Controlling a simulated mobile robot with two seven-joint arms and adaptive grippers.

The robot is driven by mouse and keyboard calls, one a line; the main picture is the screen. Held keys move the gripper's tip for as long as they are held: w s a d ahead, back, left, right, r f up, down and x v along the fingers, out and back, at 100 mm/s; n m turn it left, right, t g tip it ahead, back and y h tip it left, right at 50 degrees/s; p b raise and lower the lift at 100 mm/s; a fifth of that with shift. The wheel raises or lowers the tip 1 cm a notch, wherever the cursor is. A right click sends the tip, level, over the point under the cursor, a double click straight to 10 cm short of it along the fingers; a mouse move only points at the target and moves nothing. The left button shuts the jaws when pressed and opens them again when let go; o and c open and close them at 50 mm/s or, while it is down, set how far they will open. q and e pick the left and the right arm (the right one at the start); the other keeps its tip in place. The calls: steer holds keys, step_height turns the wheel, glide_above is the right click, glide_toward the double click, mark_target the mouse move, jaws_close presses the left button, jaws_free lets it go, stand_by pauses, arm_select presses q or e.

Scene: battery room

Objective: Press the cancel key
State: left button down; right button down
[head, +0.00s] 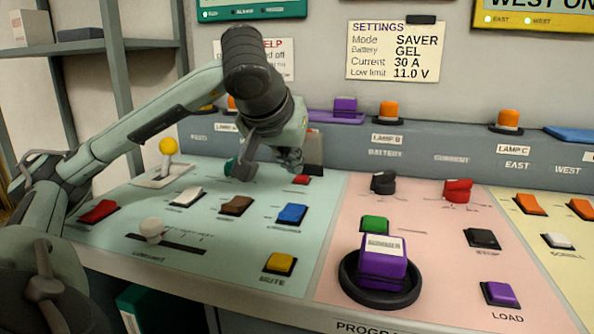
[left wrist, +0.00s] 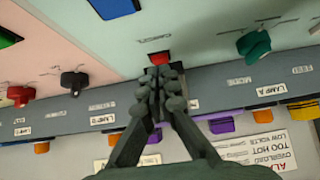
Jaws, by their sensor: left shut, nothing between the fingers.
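The cancel key is a small red key that shows in the left wrist view (left wrist: 158,58), with an upside-down label beside it. In the head view a small red key (head: 302,180) sits at the back right of the pale green panel. My left gripper (head: 312,166) is just behind this key, its dark fingers partly hidden by my arm. In the left wrist view the closed fingertips (left wrist: 165,74) overlap the key's lower edge. They hold nothing. I cannot tell whether they touch the key. My right gripper is not in view.
A teal knob (left wrist: 253,43) stands to one side of the key. A blue key (head: 292,213) and a brown key (head: 236,205) lie nearer the front. A raised back ledge carries orange lamps (head: 389,111). A big purple button (head: 382,270) stands on the pink panel.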

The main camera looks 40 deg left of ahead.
arm_select(q)
steer(key=shift+v, duration=1.3)
steer(key=shift+w+r, duration=0.1)
